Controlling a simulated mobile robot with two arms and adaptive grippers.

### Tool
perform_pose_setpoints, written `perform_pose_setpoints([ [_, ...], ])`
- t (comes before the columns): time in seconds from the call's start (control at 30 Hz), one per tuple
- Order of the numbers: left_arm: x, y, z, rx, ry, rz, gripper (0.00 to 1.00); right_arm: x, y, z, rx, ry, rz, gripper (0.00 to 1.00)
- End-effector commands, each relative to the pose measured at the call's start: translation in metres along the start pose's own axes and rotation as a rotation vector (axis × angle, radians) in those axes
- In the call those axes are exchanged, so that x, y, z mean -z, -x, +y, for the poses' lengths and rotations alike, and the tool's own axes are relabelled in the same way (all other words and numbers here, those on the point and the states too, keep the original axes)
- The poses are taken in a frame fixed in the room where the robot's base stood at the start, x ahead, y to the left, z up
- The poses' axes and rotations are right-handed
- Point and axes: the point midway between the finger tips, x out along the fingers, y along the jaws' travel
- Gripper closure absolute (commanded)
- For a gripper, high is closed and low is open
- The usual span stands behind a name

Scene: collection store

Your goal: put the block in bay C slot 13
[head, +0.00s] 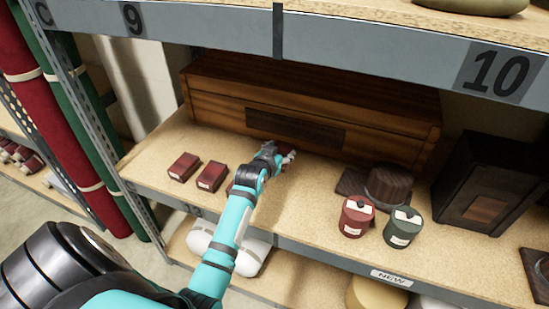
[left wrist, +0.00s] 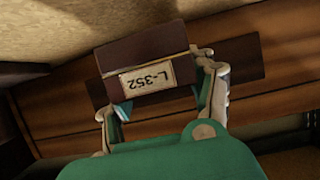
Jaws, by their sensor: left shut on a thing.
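The block, dark red-brown with a pale label reading L-352, shows in the left wrist view (left wrist: 140,50). My left gripper (left wrist: 165,97) is shut on it, one finger on each side. In the head view, my left gripper (head: 280,155) is over the middle shelf, close in front of a long wooden chest (head: 310,95). The held block is mostly hidden there by the gripper. Bay letter C and the numbers 9 and 10 show on the upper beam (head: 350,50). My right gripper is not in view.
Two dark red labelled boxes (head: 184,166) lie left of my arm. A red canister (head: 356,218), a green canister (head: 402,230) and a dark wooden round piece (head: 388,186) stand to the right. A black box (head: 487,180) stands further right. Bare shelf board (head: 310,205) lies between.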

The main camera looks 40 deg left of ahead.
Motion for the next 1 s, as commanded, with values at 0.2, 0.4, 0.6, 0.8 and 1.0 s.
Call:
perform_pose_setpoints([
  [0.2, -0.027, -0.011, 0.0, 0.0, 0.0, -0.001, 0.8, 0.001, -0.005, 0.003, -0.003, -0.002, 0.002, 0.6],
  [0.4, -0.037, -0.015, 0.0, 0.001, 0.0, 0.004, 0.8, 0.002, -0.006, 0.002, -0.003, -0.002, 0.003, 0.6],
  [0.6, -0.037, -0.015, 0.0, 0.0, 0.0, 0.003, 0.8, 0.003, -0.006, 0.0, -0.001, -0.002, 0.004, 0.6],
  [0.8, -0.039, -0.016, 0.0, 0.0, -0.001, 0.001, 0.29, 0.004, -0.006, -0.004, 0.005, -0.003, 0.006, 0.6],
  [1.0, -0.039, -0.016, 0.0, 0.0, -0.001, 0.002, 0.19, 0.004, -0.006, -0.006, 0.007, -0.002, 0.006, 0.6],
])
